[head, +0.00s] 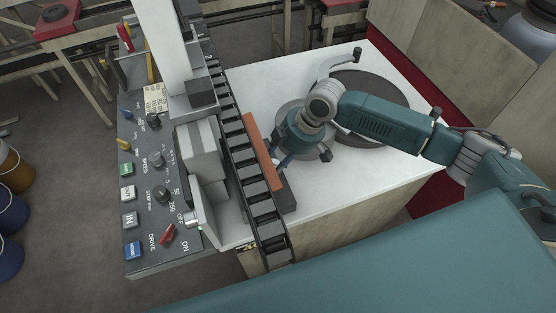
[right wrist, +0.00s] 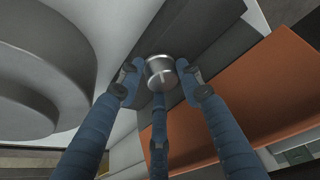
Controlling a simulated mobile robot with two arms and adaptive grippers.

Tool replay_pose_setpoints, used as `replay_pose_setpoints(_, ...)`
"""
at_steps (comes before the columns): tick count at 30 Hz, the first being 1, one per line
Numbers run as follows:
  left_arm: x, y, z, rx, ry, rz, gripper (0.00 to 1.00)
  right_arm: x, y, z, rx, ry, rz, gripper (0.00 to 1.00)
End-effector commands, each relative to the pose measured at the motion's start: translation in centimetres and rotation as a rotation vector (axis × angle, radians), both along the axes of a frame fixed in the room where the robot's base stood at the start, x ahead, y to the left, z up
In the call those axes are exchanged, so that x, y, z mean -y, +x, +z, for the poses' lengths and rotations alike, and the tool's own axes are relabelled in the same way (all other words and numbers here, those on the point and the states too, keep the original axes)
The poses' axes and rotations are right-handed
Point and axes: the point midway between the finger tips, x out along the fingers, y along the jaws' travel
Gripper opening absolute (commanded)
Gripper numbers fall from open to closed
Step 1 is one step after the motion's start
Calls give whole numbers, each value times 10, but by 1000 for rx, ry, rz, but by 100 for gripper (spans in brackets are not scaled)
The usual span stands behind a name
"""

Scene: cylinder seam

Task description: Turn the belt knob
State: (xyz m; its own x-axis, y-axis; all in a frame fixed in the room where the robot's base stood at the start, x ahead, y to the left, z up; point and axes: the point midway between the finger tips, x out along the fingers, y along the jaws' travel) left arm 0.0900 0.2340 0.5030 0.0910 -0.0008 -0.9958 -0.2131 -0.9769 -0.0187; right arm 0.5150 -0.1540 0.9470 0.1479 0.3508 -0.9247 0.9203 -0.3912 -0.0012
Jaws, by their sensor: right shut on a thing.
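The silver round knob (right wrist: 162,76) sits on a dark grey surface in the right wrist view, and I take it for the belt knob. My right gripper (right wrist: 158,84) has its blue fingers closed around it, one on each side and a third below. In the head view my right gripper (head: 284,160) reaches down beside the orange strip (head: 263,150) on the right side of the chain conveyor (head: 243,160). The knob is hidden there behind the gripper. My left gripper is not in view.
A control panel (head: 145,225) with dials, buttons and a red switch (head: 167,234) stands left of the conveyor. A crank handle (head: 340,68) and a dark round plate (head: 385,92) are on the white tabletop (head: 255,85). Barrels (head: 14,168) stand at far left.

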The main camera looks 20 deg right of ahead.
Motion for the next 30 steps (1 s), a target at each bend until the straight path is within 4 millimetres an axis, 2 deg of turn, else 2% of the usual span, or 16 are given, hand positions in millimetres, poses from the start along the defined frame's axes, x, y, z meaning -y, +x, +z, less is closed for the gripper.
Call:
replay_pose_setpoints(2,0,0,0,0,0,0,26,-8,1,4,7,17,5,10)
replay_pose_setpoints(3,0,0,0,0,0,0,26,-8,1,4,7,17,5,38)
replay_pose_setpoints(5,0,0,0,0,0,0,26,-8,1,4,7,18,6,50)
replay_pose_setpoints(6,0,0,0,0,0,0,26,-8,1,4,7,17,5,52)
replay_pose_setpoints(13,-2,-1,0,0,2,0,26,-5,0,3,4,10,2,52)
replay_pose_setpoints(17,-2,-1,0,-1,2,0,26,-1,0,9,5,8,1,52)
replay_pose_setpoints(20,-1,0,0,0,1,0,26,5,-2,24,6,7,1,52)
replay_pose_setpoints(30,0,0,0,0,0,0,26,28,-13,89,8,7,3,52)
